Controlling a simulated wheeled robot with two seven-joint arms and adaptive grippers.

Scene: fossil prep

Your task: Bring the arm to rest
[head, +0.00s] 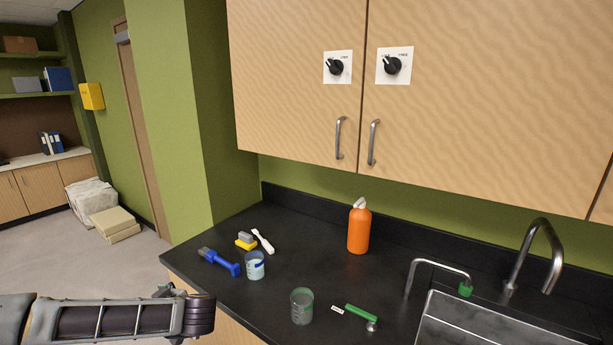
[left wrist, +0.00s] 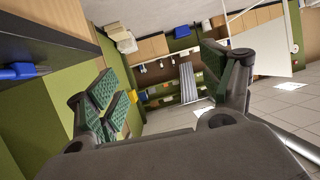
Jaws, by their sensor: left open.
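My left arm comes in from the left edge of the head view, held roughly level, with its end just off the left front edge of the black counter (head: 330,262). The left gripper shows best in the left wrist view (left wrist: 165,88). Its two green-padded fingers are spread wide apart with nothing between them. In the head view its fingers are mostly hidden behind the wrist. My right gripper is in neither view.
The counter carries a blue brush (head: 219,261), a yellow-grey block (head: 246,240), a white brush (head: 263,241), a small cup (head: 255,266), a glass beaker (head: 301,306), a green-handled tool (head: 361,314) and an orange bottle (head: 358,230). A sink (head: 480,320) is right. Open floor lies left.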

